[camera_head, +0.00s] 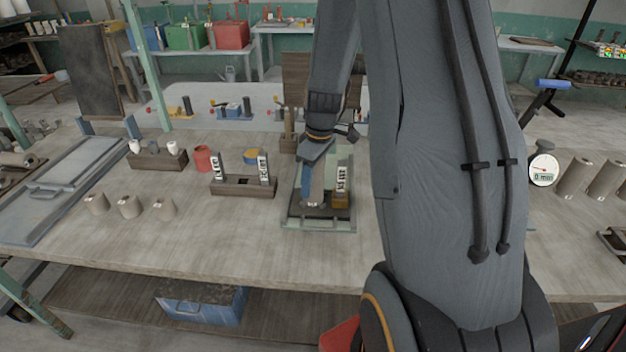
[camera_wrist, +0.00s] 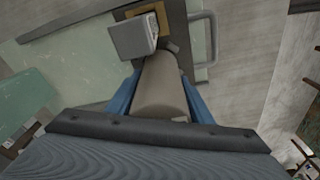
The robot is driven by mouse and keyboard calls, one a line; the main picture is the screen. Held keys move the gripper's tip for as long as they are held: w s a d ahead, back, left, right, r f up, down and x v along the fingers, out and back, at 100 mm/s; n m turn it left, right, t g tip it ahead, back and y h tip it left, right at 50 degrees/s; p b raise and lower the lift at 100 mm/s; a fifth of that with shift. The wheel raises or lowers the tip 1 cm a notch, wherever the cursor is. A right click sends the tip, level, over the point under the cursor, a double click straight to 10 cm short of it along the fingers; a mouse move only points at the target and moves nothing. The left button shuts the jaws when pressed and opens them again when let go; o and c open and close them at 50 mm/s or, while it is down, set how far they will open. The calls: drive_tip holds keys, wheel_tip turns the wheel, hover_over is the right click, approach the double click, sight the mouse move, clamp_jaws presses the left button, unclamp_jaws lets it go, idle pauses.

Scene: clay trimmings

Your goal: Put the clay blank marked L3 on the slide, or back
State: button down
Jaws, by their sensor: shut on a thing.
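My gripper (camera_head: 314,188) is over the slide, a green-framed tray (camera_head: 318,226) near the front of the workbench. Its blue fingers are shut on a grey-brown clay blank (camera_head: 317,190), which stands roughly upright over the tray. In the wrist view the blank (camera_wrist: 162,92) lies between the two blue fingers (camera_wrist: 162,98). No marking on it can be read. I cannot tell whether its foot touches the slide. An upright labelled block (camera_head: 341,182) stands on the slide just right of the blank; its grey top (camera_wrist: 133,38) shows beside the blank in the wrist view.
A wooden rack (camera_head: 243,188) with labelled end posts stands left of the slide. Several grey cones (camera_head: 129,206) stand farther left, with a red cup (camera_head: 203,158) behind. A dial gauge (camera_head: 543,170) and large cones (camera_head: 574,178) are at right. The bench front is clear.

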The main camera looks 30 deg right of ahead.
drive_tip(key=c, duration=0.9)
unclamp_jaws()
drive_tip(key=shift+f, duration=0.1)
drive_tip(key=r+b, duration=0.1)
drive_tip(key=r, duration=0.3)
drive_tip(key=s+r+b, duration=0.1)
drive_tip(key=r, duration=0.3)
drive_tip(key=r+b, duration=0.1)
drive_tip(key=r, duration=0.3)
drive_tip(key=shift+s+d+r, duration=0.1)
drive_tip(key=shift+s+d, duration=0.05)
drive_tip(key=shift+d, duration=0.25)
